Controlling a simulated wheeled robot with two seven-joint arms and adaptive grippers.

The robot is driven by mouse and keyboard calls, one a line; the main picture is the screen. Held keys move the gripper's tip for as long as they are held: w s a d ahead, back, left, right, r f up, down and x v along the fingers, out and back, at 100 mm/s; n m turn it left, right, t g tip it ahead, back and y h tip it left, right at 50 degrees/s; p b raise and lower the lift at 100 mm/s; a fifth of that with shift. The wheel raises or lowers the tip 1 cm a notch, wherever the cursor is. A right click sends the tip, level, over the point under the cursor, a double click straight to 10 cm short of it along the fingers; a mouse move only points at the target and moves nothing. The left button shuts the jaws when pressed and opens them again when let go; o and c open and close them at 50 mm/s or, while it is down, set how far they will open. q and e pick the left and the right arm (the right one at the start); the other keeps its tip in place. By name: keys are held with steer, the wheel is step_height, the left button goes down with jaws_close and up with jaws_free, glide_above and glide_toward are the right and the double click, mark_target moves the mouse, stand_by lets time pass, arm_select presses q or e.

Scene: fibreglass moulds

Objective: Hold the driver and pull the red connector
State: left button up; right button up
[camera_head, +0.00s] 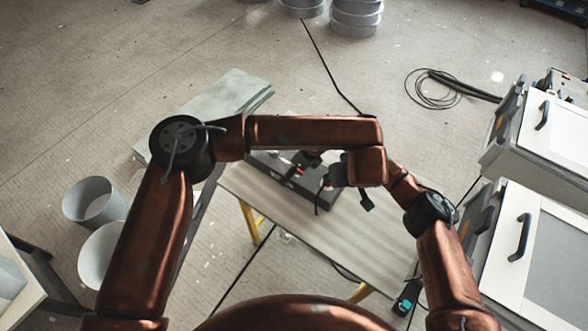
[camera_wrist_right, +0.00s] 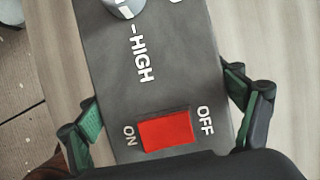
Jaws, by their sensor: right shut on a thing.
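The driver is a dark grey box (camera_head: 320,197) on the bench, and its top fills the middle of the right wrist view (camera_wrist_right: 180,85). Its face there shows a red ON/OFF switch (camera_wrist_right: 166,131), the word HIGH and part of a silver knob. My right gripper (camera_wrist_right: 165,97) has green-padded fingers on both sides of the box and is shut on it. In the head view a small red spot (camera_head: 299,169) shows on the box; I cannot tell whether it is the red connector. My left arm crosses above the box; its dark gripper (camera_head: 338,176) is near it, with its fingers unclear.
The bench (camera_head: 380,238) has bare room right of the box. A grey-green slab (camera_head: 225,95) lies behind it. White cabinets (camera_head: 525,250) stand at the right and pails (camera_head: 93,200) at the left. A black cable (camera_head: 325,60) crosses the floor.

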steer(key=c, duration=1.1)
steer(key=o, duration=1.9)
steer(key=shift+a, duration=0.1)
steer(key=shift+o, duration=0.4)
